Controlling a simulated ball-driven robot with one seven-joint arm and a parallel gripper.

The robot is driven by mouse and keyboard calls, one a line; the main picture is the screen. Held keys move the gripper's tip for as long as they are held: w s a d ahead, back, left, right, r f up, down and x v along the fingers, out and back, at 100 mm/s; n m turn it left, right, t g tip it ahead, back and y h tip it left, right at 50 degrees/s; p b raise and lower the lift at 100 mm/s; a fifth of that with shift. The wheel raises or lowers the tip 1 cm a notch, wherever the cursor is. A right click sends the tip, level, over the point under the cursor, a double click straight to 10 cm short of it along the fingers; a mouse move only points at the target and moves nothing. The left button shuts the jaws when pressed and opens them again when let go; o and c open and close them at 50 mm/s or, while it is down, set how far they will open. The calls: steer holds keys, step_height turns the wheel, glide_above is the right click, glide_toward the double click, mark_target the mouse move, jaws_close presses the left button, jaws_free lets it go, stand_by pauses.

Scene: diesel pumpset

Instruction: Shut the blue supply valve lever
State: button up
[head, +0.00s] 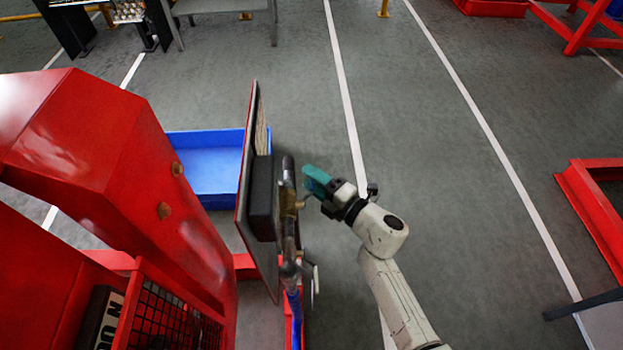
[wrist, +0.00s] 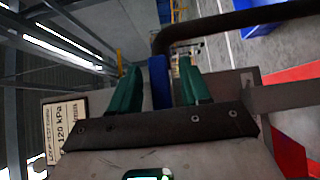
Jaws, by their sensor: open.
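In the wrist view my gripper (wrist: 160,65) is open, with its two teal fingers apart. A blue bar, which looks like the supply valve lever (wrist: 158,85), stands between the fingers, and I cannot tell if either finger touches it. In the head view my gripper (head: 315,180) is just right of the upright pipe (head: 289,172) and its brass fitting (head: 298,205). The lever cannot be made out there; the gripper hides that spot.
A dark bent pipe (wrist: 225,24) crosses beyond the fingers in the wrist view. A thin upright panel (head: 246,190) stands left of the pipe, beside the red machine (head: 130,170). A blue tray (head: 212,165) lies behind.

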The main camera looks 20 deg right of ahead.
steer(key=shift+w+a, duration=0.2)
steer(key=shift+w, duration=0.15)
steer(key=shift+c, duration=0.2)
jaws_close()
